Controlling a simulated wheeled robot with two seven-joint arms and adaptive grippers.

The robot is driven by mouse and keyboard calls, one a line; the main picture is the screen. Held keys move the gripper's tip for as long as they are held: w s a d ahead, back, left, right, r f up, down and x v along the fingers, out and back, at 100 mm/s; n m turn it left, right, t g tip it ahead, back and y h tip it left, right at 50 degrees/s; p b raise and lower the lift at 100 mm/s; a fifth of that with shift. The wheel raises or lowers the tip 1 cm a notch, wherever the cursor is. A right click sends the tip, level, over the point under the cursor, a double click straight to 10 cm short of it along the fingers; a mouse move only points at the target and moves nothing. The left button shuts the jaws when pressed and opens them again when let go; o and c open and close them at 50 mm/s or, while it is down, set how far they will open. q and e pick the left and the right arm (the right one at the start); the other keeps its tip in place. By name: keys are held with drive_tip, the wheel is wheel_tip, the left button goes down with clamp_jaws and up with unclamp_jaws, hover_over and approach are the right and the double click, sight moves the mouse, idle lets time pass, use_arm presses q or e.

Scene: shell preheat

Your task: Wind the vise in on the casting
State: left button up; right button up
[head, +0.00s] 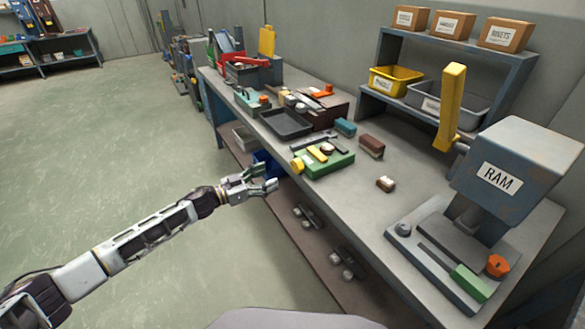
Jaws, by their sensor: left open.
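My left gripper (268,177) is open and empty. It is in front of the bench's long front edge, near the middle of the picture, with its fingers pointing right. A blue thing (267,161) shows partly behind it at the bench edge; I cannot tell what it is. Red and dark grey gear (238,62) stands at the far end of the bench, too small to tell whether it is the vise. I cannot pick out the casting for certain. My right gripper is not in view.
The workbench (375,215) carries a dark tray (286,123), a green block with yellow parts (325,163), brown and teal blocks, and a press marked RAM (510,175) at the right. A shelf with bins (396,79) stands behind. The floor (110,150) at left is clear.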

sight(294, 166)
use_arm(q)
drive_tip(key=b+x, duration=0.1)
drive_tip(key=x, duration=0.7)
drive_tip(key=shift+x, duration=1.35)
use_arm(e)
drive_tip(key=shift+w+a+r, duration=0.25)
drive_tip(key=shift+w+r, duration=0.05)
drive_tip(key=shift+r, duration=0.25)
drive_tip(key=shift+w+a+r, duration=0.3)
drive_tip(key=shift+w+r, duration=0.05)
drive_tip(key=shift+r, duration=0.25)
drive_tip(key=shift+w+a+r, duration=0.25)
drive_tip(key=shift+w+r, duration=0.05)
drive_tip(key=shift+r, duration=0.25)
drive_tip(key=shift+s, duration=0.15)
use_arm(q)
drive_tip(key=c, duration=1)
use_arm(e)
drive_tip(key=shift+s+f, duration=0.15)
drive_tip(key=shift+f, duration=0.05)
